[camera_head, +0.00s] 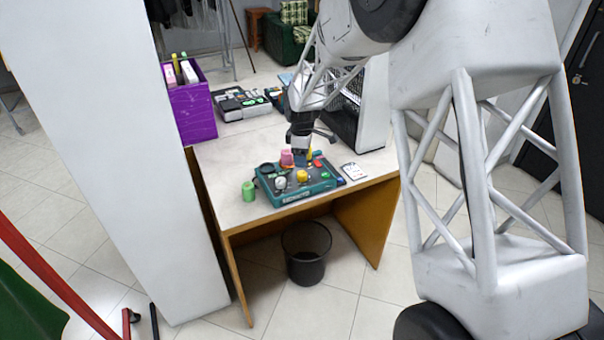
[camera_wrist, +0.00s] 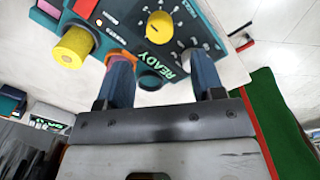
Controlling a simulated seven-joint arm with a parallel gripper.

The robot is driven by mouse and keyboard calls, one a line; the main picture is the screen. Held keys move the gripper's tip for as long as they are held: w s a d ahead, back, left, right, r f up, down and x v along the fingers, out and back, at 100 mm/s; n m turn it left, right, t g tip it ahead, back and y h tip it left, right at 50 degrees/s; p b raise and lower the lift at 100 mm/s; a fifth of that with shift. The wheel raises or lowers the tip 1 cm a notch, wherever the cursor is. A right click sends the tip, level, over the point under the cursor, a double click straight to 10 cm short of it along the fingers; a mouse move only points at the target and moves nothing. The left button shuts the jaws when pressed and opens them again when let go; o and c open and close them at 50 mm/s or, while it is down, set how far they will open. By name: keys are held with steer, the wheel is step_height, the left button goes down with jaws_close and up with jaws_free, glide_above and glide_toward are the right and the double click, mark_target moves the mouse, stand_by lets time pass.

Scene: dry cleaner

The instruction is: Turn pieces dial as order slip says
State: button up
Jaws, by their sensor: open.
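A teal control panel (camera_head: 318,190) lies on the desk; it fills the top of the wrist view (camera_wrist: 205,22). A yellow dial (camera_wrist: 160,28) with tick marks around it sits near the word READY. No label clearly reading "pieces" can be made out. A white order slip (camera_head: 355,172) lies right of the panel, its writing too small to read. My gripper (camera_head: 301,154) is over the panel's back part, near a pink knob (camera_head: 287,158). In the wrist view its blue fingers (camera_wrist: 162,78) are apart, with nothing held between them. The left finger partly hides a pinkish part.
A green cylinder (camera_head: 249,190) stands on the desk left of the panel. A purple bin (camera_head: 194,113) and dark devices (camera_head: 240,103) are farther back. A black mesh piece (camera_head: 344,108) stands behind the slip. The desk's front left is clear.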

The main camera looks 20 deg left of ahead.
mark_target(302, 173)
steer(key=shift+w+f, duration=0.1)
steer(key=shift+f, duration=3.75)
steer(key=shift+c, duration=0.3)
steer(key=c, duration=0.9)
